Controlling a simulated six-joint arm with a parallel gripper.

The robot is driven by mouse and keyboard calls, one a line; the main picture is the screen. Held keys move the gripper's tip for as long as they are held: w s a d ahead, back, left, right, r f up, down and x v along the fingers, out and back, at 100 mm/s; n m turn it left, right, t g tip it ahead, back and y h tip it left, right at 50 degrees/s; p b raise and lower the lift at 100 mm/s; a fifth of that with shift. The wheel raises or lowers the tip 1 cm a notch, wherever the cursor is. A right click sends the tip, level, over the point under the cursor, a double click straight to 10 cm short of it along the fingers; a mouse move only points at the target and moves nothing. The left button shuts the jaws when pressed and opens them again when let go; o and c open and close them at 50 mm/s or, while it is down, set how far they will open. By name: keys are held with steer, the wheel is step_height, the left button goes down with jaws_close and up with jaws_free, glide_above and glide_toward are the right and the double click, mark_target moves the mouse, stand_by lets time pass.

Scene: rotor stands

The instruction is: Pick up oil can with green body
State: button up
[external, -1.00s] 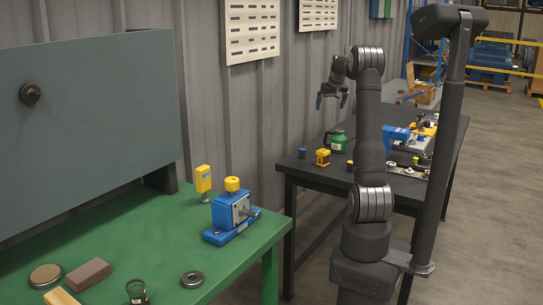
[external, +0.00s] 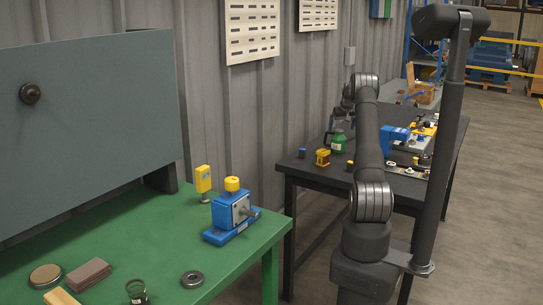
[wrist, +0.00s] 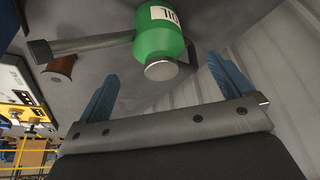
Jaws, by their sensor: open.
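The oil can with green body (external: 338,144) stands on the dark table near the wall. In the wrist view the can (wrist: 160,40) appears upside down, with a white label, a silvery cap and a grey bar-like part reaching left. My gripper (wrist: 160,68) is open, its two blue fingers apart on either side of the can's cap end. The can does not visibly touch either finger. In the external view my gripper (external: 334,125) is low by the can, partly hidden behind my arm.
A blue device (external: 394,140) is to the right. The grey wall (wrist: 275,50) is close beside my gripper. A green table with other parts is in front.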

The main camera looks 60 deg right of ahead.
mark_target(340, 133)
steer(key=x, duration=0.7)
steer(key=shift+d+f, duration=0.1)
steer(key=shift+f, duration=0.35)
steer(key=shift+r, duration=0.1)
steer(key=c, duration=1.3)
